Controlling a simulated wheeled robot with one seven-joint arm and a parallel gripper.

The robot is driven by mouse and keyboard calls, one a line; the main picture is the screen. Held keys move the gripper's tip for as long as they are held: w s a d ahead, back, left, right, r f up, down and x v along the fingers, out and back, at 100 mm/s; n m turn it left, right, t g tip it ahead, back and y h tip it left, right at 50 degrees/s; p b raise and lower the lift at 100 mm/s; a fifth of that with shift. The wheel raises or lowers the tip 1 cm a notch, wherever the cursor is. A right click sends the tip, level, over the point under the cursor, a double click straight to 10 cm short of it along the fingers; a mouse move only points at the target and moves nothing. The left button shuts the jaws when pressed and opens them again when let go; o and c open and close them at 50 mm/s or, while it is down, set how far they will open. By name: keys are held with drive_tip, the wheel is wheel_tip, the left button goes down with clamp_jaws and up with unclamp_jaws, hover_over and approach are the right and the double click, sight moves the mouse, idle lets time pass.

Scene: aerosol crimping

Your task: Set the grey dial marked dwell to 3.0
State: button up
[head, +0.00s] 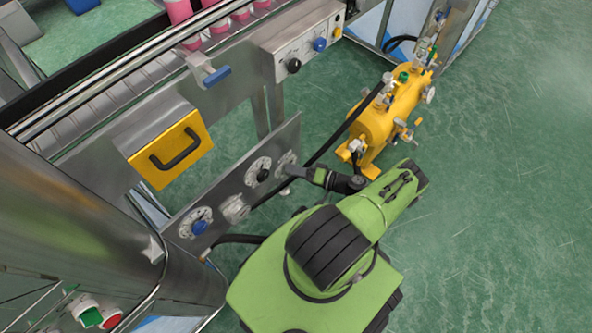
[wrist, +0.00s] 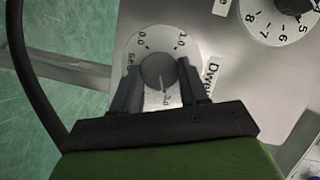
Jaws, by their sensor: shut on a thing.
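The grey dial (wrist: 157,70) sits on a round white scale plate in the wrist view, with a partly hidden label starting "Dwe" beside it. My gripper (wrist: 160,82) has one dark finger on each side of the knob and is shut on it. The plate shows 0.0 at upper left and what looks like 1.0 at upper right. Another number below the knob, between the fingers, is hard to read. I cannot make out the pointer clearly. In the head view the dwell plate (head: 287,158) is at the panel's right end, with my gripper (head: 300,170) against it.
A black dial (head: 262,174), a pale knob (head: 235,208) and a blue dial (head: 200,226) line the same steel panel. A yellow tank (head: 385,115) stands behind my arm. A yellow cover with a black handle (head: 175,148) is above the panel. Green floor lies open at right.

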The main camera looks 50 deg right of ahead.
drive_tip(key=o, duration=1.1)
drive_tip(key=shift+c, duration=0.2)
drive_tip(key=v, duration=1.5)
drive_tip(key=shift+s, duration=0.4)
drive_tip(key=shift+d, duration=0.15)
